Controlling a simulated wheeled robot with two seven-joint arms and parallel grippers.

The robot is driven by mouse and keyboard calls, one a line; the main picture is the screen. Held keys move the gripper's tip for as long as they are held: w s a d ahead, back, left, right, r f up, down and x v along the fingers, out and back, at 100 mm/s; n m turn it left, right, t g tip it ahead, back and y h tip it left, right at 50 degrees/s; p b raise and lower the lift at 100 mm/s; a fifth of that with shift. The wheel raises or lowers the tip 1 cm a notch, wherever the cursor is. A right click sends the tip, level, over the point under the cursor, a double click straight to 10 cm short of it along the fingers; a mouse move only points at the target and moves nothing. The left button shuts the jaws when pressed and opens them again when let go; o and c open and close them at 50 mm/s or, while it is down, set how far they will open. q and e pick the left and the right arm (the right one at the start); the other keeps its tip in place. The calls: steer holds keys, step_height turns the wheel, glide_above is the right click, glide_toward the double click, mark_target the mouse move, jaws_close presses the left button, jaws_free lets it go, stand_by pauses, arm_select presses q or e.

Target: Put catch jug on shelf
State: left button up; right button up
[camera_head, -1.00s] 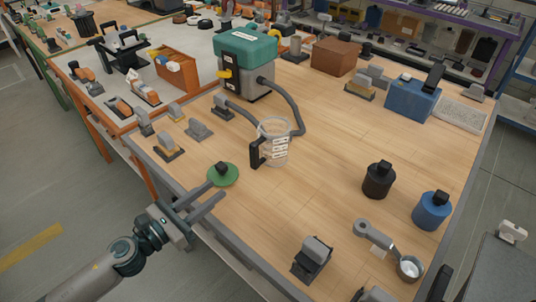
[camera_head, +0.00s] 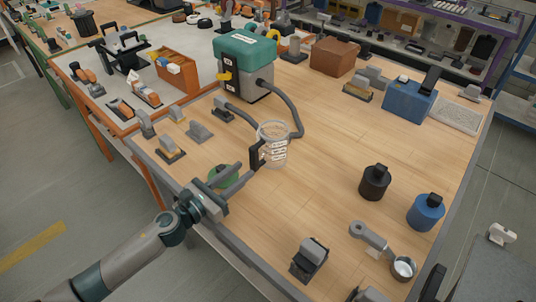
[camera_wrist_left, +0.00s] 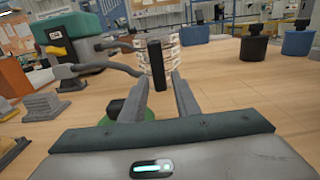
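The catch jug (camera_head: 274,146) is a clear jug with white labels and a black handle on its left side. It stands upright on the wooden bench, below the teal-topped machine. My left gripper (camera_head: 232,181) is open, its two fingers pointing at the jug's handle. In the left wrist view the jug (camera_wrist_left: 172,62) stands just beyond the fingertips, and its black handle (camera_wrist_left: 154,66) shows upright between the open fingers (camera_wrist_left: 160,98). The fingers appear empty. My right gripper is not seen. No shelf for the jug can be told for certain.
The green-topped machine (camera_head: 246,58) with grey hoses stands behind the jug. A green disc (camera_head: 224,172) lies under my left fingers. A black canister (camera_head: 374,183) and a blue one (camera_head: 425,212) stand to the right.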

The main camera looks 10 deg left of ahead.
mark_target(251, 162)
arm_select(q)
steer(key=shift+x, duration=0.9)
steer(key=shift+x, duration=2.6)
steer(key=shift+w+a, duration=0.1)
steer(key=shift+a, duration=0.05)
steer(key=shift+r, duration=0.1)
jaws_close()
